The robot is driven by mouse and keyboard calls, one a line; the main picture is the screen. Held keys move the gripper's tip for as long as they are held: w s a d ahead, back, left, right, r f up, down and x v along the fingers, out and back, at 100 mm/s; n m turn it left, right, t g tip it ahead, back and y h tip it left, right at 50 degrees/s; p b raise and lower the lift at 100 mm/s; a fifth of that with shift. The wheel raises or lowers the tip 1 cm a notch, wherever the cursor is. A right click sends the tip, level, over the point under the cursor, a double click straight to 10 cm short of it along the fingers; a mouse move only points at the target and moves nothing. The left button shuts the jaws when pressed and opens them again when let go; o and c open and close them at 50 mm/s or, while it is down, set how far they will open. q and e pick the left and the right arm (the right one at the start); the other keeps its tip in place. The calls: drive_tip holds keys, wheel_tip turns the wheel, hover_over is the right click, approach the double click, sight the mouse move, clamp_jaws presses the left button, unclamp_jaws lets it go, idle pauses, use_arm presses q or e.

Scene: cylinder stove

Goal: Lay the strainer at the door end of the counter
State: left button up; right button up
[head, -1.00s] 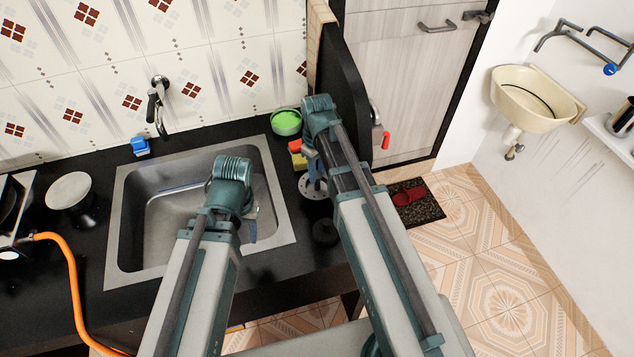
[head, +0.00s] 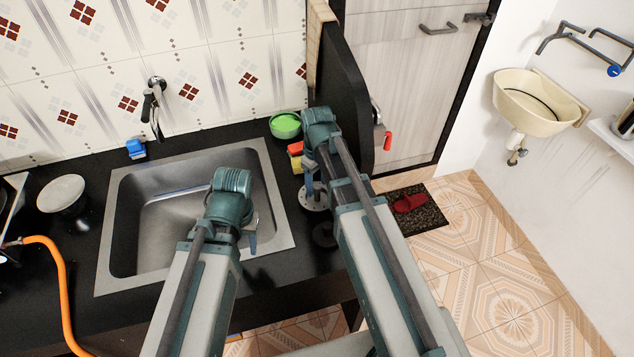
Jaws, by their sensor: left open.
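The strainer (head: 314,201) is a round, perforated metal disc over the black counter (head: 280,283), right of the sink, towards the door. My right gripper (head: 310,186) points down at the strainer and appears shut on it. The arm partly hides the fingers and the strainer's right side. I cannot tell whether the strainer touches the counter. My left gripper (head: 253,232) is open and empty over the right side of the sink (head: 160,235), its fingers partly hidden by its wrist.
A green bowl (head: 285,124) and a red-yellow sponge (head: 295,158) lie behind the strainer. A small dark round thing (head: 324,236) lies in front. A dark partition (head: 349,100) stands at the counter's door end.

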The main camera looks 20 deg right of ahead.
sight(317, 186)
use_arm(q)
drive_tip(key=shift+r, duration=0.15)
use_arm(e)
drive_tip(key=shift+r, duration=0.15)
wheel_tip(317, 186, up, 12)
drive_tip(key=p, duration=1.2)
use_arm(q)
wheel_tip(317, 186, up, 12)
use_arm(e)
drive_tip(key=s+a+m+h, duration=0.1)
drive_tip(key=s+a+m, duration=0.1)
drive_tip(key=s+a, duration=0.8)
drive_tip(key=s, duration=0.4)
drive_tip(key=shift+s+a+m, duration=0.3)
use_arm(q)
drive_tip(key=shift+f, duration=0.2)
